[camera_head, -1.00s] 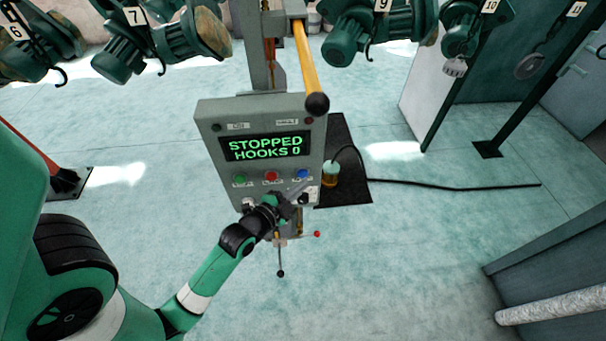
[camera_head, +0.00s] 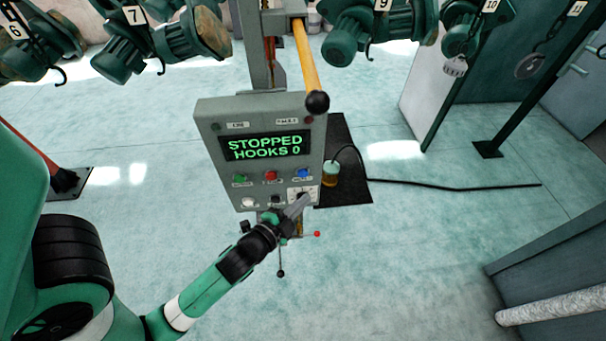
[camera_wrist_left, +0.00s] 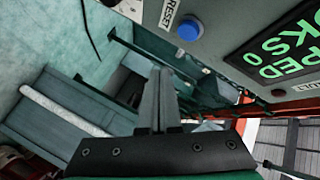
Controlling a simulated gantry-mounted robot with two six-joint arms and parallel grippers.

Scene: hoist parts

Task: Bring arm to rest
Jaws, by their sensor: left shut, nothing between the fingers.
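My left gripper (camera_head: 300,203) is shut and empty, just in front of the lower right part of a grey control box. Its closed fingers also show in the left wrist view (camera_wrist_left: 160,100). The control box (camera_head: 212,150) has a screen (camera_head: 266,146) reading "STOPPED HOOKS 0". Below the screen are a green button (camera_head: 240,180), a red button (camera_head: 271,176) and a blue button (camera_head: 303,173). The blue button shows in the left wrist view (camera_wrist_left: 188,30), labelled RESET. I cannot tell whether the fingertips touch the box. My right gripper is not in view.
Numbered green hoists (camera_head: 125,50) hang along the top. A yellow lever (camera_head: 307,60) with a black knob juts out above the box. A jar (camera_head: 331,175) stands on a black mat (camera_head: 350,195), and a black cable (camera_head: 450,187) runs right. The pale floor in front is open.

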